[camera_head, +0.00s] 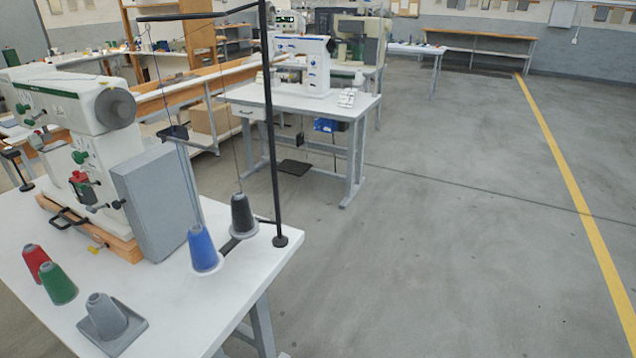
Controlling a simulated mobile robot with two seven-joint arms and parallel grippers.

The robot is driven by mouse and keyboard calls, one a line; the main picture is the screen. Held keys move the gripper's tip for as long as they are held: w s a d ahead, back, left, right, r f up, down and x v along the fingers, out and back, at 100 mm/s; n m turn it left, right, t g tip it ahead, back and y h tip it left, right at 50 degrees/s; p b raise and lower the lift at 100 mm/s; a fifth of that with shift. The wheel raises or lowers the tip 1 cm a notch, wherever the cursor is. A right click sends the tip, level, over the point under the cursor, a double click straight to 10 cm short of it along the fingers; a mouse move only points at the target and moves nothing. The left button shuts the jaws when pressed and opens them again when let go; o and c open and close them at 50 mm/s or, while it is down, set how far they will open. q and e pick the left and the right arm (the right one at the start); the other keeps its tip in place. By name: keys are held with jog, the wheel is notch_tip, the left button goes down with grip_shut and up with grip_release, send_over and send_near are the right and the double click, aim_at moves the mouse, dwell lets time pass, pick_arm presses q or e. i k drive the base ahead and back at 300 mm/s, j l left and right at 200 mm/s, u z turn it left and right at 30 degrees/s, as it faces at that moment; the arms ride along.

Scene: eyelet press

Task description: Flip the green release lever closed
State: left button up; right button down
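A white machine with a grey motor or wheel (115,107) stands on the near white table at the left. It carries several small green parts: a green knob (80,157) on its lower body, a green part (23,108) on its upper head, and a green piece above a red part (79,176). I cannot tell which of these is the release lever, or whether it is open or closed. Neither of my grippers is in view.
Red (36,262), green (58,284), grey (106,314), blue (203,247) and black (243,215) thread cones stand on the near table (185,310). A black thread stand (272,130) rises at its corner. Another sewing table (300,98) stands behind. The floor at right is clear.

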aim_at(30, 122)
jog(key=u, duration=1.55)
jog(key=z, duration=0.35)
jog(key=i+j+z, duration=0.3)
jog(key=j+z, duration=0.3)
jog(key=j, duration=0.15)
jog(key=i+j+z, duration=0.15)
jog(key=j+z, duration=0.15)
jog(key=j, duration=0.15)
jog(key=j+z, duration=0.3)
jog(key=i+j, duration=0.1)
jog(key=j, duration=0.95)
jog(key=i+j+z, duration=0.1)
jog(key=j, duration=0.95)
